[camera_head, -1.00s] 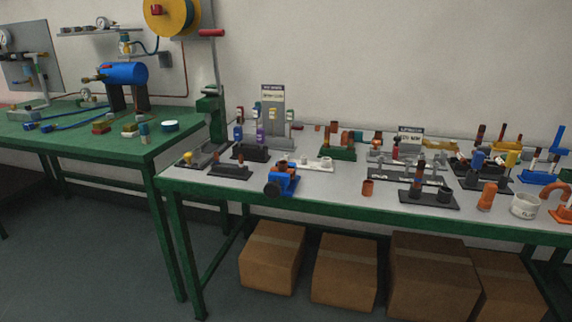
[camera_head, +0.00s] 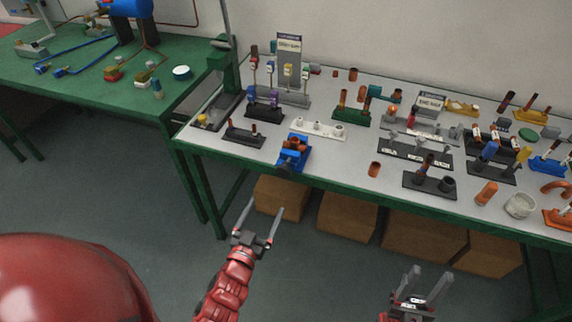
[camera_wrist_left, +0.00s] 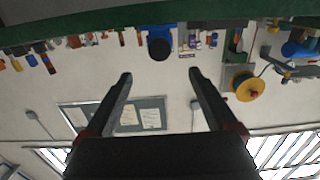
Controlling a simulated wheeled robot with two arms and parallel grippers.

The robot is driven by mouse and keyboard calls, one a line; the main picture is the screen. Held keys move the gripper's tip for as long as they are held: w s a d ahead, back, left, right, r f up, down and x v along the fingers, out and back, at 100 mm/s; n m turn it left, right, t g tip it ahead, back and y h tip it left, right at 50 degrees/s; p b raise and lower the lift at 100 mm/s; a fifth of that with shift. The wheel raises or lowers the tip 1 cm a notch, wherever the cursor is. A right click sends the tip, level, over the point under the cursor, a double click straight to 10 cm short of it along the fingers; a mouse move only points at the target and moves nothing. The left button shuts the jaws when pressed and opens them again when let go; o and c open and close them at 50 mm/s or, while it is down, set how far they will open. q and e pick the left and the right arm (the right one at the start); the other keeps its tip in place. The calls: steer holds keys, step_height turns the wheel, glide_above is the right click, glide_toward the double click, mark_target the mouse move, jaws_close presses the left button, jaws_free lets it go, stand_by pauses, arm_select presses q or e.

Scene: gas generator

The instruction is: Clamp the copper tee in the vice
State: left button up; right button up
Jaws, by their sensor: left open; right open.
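The blue vice (camera_head: 291,158) stands at the front edge of the grey-topped bench. A copper-coloured fitting, apparently the tee (camera_head: 297,141), sits at the top of the vice; whether the jaws press on it cannot be told. In the left wrist view, the picture is upside down and the blue vice (camera_wrist_left: 161,31) shows at the top, beyond the fingers. My left gripper (camera_head: 266,206) is open and empty, below and in front of the bench edge near the vice. Its open fingers also show in the left wrist view (camera_wrist_left: 160,78). My right gripper (camera_head: 431,273) is open and empty, lower right, away from the bench.
A white block with pegs (camera_head: 318,129) stands behind the vice, and a dark stand (camera_head: 244,136) is to its left. A loose copper piece (camera_head: 375,169) stands to the right on bare bench. Cardboard boxes (camera_head: 347,215) lie under the bench. A green table (camera_head: 120,95) adjoins at left.

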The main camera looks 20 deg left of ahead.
mark_target(282, 174)
arm_select(q)
steer(key=w+p, duration=0.1)
steer(key=w, duration=0.9)
steer(key=w+p, duration=0.1)
steer(key=w, duration=0.4)
steer(key=shift+d+p, duration=0.25)
steer(key=shift+p, duration=0.1)
steer(key=c, duration=1.3)
steer(key=shift+f+m+b, duration=0.25)
steer(key=shift+m+b, duration=1.15)
steer(key=shift+b, duration=0.05)
steer(key=shift+c, duration=0.2)
steer(key=m+b, duration=0.2)
steer(key=shift+m, duration=0.4)
steer(key=m+b, duration=0.2)
steer(key=m, duration=0.1)
steer(key=shift+r, duration=0.15)
steer(key=shift+r+m+b, duration=0.1)
steer(key=shift+m+b, duration=0.7)
steer(key=shift+m, duration=0.5)
